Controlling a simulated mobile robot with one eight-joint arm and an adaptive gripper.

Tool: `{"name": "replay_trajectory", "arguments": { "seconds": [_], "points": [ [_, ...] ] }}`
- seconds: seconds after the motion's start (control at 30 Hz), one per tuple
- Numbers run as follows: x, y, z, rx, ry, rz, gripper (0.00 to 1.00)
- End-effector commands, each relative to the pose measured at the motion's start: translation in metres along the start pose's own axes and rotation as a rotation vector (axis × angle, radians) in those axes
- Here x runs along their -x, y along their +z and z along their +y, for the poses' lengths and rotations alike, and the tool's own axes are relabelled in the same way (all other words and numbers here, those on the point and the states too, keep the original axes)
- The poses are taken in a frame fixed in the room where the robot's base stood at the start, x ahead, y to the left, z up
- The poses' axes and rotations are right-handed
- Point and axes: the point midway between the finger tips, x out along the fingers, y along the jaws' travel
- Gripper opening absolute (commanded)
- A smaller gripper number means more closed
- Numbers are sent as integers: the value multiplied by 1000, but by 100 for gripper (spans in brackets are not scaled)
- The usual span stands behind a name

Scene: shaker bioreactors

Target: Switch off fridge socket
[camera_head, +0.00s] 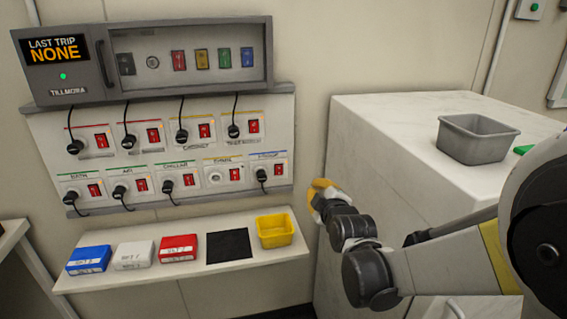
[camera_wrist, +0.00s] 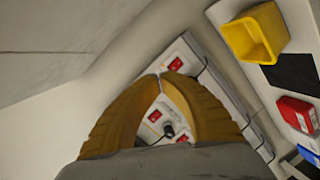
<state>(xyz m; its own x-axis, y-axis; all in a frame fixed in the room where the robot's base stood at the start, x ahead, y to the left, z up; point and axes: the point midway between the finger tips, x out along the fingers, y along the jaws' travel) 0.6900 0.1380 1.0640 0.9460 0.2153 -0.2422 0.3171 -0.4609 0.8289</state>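The socket panel (camera_head: 160,150) on the wall has two rows of sockets, each with a red rocker switch. Small labels stand above the sockets; most are hard to read. The bottom right socket has a blue stripe, a label I cannot read surely, a black plug (camera_head: 262,175) and a red switch (camera_head: 278,169). My gripper (camera_head: 322,193) is right of the panel, apart from it, beside the white cabinet. In the wrist view its yellow fingers (camera_wrist: 160,76) meet at the tips with nothing seen between them. Red switches (camera_wrist: 176,63) and a black plug (camera_wrist: 169,130) show beyond.
A shelf (camera_head: 200,272) below the panel holds blue, white and red boxes, a black square and a yellow bin (camera_head: 275,231). A breaker box (camera_head: 150,60) reading "LAST TRIP NONE" is above. The white cabinet (camera_head: 370,190) bears a grey tub (camera_head: 477,140). Plug cords hang before the panel.

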Motion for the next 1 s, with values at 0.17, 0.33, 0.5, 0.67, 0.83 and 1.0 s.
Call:
{"name": "replay_trajectory", "arguments": {
  "seconds": [0.17, 0.33, 0.5, 0.67, 0.83, 1.0],
  "points": [
    [-44, -18, -20, 210, 114, 85, 0],
    [-68, -26, -46, 383, 227, 133, 0],
    [-77, -29, -66, 496, 306, 151, 0],
    [-78, -29, -74, 539, 339, 156, 0],
    [-78, -29, -75, 546, 344, 155, 0],
    [-79, -29, -74, 545, 343, 155, 0]
  ]
}}
